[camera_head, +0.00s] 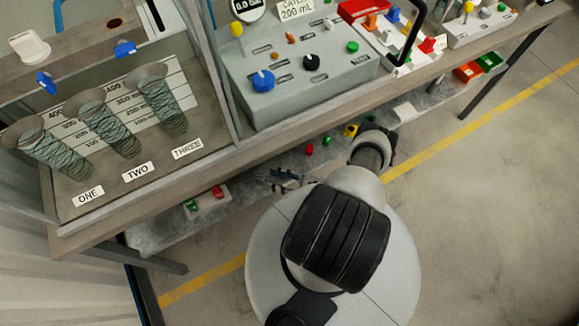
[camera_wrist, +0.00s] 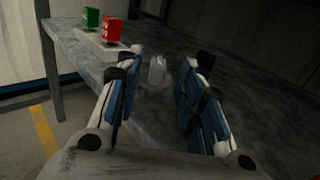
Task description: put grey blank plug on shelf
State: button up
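My gripper (camera_head: 283,178) reaches low over the grey lower shelf (camera_head: 158,236) beneath the bench. In the wrist view my gripper (camera_wrist: 168,72) is open, with its two blue-padded fingers well apart. A small light grey, translucent-looking piece, apparently the grey blank plug (camera_wrist: 157,70), stands on the shelf (camera_wrist: 66,52) and shows in the gap between the fingers, nearer the left one. I see no clear contact between it and either finger. I cannot make the plug out in the head view.
A pale block with green (camera_wrist: 91,17) and red (camera_wrist: 111,29) pieces stands on the shelf to the left. Red and yellow (camera_head: 351,130) small parts lie further right on it. The bench top (camera_head: 215,165) overhangs the shelf, and a bench leg (camera_wrist: 48,65) stands at left.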

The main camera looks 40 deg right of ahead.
jog(key=v, duration=0.6)
dwell(0.5)
